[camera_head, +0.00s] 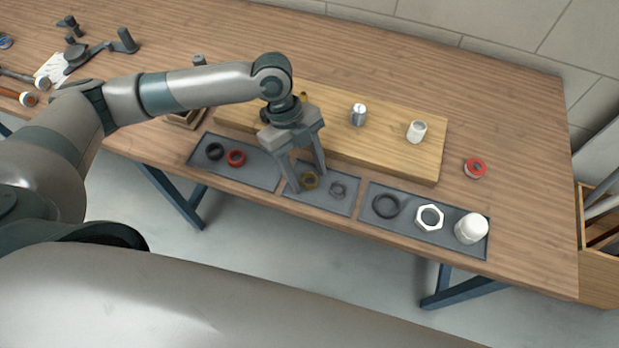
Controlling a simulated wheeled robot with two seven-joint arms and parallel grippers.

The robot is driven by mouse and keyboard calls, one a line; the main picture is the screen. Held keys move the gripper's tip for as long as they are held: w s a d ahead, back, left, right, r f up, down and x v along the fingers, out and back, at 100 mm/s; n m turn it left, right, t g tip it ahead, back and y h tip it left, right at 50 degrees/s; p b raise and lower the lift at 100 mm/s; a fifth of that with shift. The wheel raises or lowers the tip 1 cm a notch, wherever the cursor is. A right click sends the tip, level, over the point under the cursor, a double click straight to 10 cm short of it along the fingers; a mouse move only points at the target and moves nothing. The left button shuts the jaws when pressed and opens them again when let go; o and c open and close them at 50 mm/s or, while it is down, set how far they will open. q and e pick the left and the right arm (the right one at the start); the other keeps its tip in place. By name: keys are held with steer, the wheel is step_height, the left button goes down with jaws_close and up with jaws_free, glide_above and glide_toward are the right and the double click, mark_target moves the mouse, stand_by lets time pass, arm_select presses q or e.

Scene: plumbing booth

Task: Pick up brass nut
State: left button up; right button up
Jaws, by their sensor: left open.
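The brass nut (309,181) lies on the middle grey tray (329,205), next to a grey steel nut (338,190) on its right. My left gripper (309,185) reaches down from above with its two fingers apart. The fingertips are low over the tray, one on the left of the brass nut and one close to its right. I cannot tell whether either finger touches the nut. My right gripper is not in the picture.
The left tray (264,180) holds a black ring (215,151) and a red ring (236,158). The right tray (408,229) holds a black ring (386,206), a white nut (430,217) and a white cap (471,228). A wooden board (390,157) with fittings lies behind the trays.

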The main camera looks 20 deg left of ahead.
arm_select(q)
steer(key=shift+c, duration=0.3)
steer(key=c, duration=1.1)
steer(key=shift+r, duration=0.15)
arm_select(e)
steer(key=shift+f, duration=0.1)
arm_select(q)
steer(key=shift+r+b, duration=0.4)
steer(key=shift+r, duration=0.25)
step_height(320, 180, up, 3)
steer(key=shift+f+b, duration=0.2)
steer(key=shift+b, duration=0.3)
steer(key=s+d+r+b, duration=0.2)
steer(key=s+d+r, duration=0.4)
steer(key=s+d, duration=0.2)
steer(key=shift+s+r, duration=0.25)
steer(key=shift+r, duration=0.15)
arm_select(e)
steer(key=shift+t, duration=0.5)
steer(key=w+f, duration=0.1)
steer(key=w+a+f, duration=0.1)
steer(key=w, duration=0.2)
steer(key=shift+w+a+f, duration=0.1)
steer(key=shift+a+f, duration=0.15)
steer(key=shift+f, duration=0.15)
